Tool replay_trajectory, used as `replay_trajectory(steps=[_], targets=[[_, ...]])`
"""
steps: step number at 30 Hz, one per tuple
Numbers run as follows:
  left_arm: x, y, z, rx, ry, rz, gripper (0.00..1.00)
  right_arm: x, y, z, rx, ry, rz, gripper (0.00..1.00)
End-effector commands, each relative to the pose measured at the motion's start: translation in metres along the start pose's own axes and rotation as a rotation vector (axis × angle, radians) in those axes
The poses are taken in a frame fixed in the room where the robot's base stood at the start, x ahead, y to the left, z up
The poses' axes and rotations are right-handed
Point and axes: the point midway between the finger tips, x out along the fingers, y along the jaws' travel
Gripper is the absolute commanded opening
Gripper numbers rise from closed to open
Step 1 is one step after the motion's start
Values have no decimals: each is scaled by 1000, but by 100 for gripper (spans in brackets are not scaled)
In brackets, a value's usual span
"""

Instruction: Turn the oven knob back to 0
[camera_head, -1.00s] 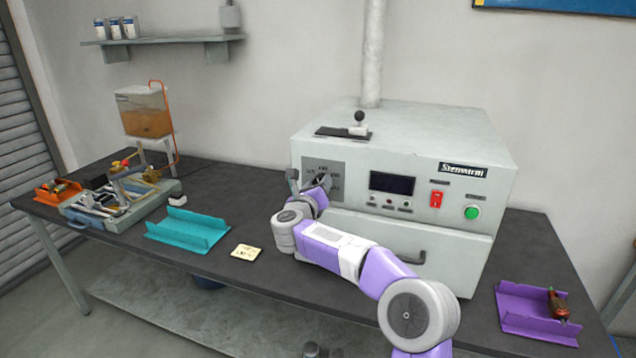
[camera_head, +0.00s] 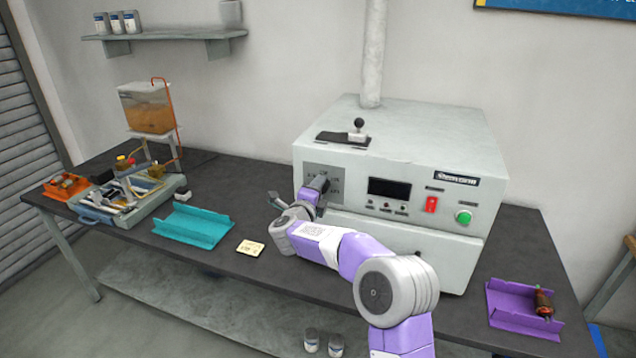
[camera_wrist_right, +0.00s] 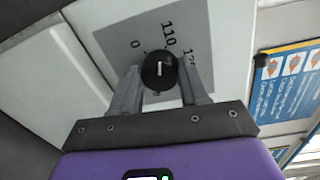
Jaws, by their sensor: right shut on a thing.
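The oven (camera_head: 410,150) is a large pale box on the bench. Its dark round knob (camera_wrist_right: 160,71) sits on a grey dial plate (camera_head: 334,181) at the left of its front. My right gripper (camera_head: 319,185) is at the dial and largely hides the knob in the head view. In the right wrist view my right gripper (camera_wrist_right: 158,80) has one finger on each side of the knob, shut on it. A white line marks the knob face. The printed 0 and 110 lie above the knob in that view; the line does not clearly point at either.
Right of the dial are a dark display (camera_head: 389,188), a red switch (camera_head: 431,205) and a green button (camera_head: 463,217). A teal tray (camera_head: 190,228) and a yellow card (camera_head: 250,247) lie left of my arm. A purple tray (camera_head: 508,302) lies at the right.

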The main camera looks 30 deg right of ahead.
Motion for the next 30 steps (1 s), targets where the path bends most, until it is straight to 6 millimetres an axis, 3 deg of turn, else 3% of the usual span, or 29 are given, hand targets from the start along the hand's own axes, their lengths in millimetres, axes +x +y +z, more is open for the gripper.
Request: replay_trajectory(steps=[15, 30], targets=[[-47, 18, 2, 0, 0, 0, 0, -1, -1, 2, -487, 25, 7, 14], [-72, 27, 3, 0, 0, 0, 0, 0, 2, 1, -798, 44, 9, 14]])
